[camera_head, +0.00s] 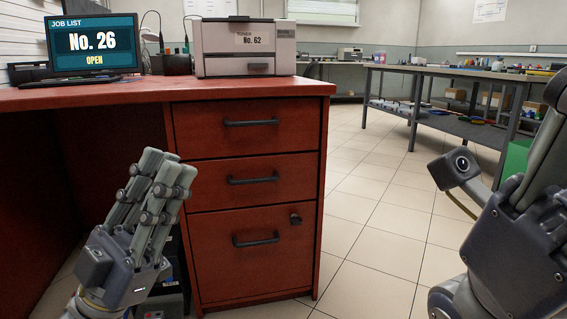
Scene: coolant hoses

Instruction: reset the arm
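My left gripper (165,168) is in the lower left of the head view, in front of the red desk. Its grey fingers point up and lie close together from this side. I see nothing held in them, but whether they are open or shut is unclear. My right gripper (508,130) is at the right edge, partly cut off by the frame. Its fingers stand well apart and nothing shows between them. It is over the tiled floor area, to the right of the desk.
The red desk (150,92) with a drawer cabinet (250,205) fills the left. A workbench (440,70) stands at the back right. Tiled floor (375,215) between is clear.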

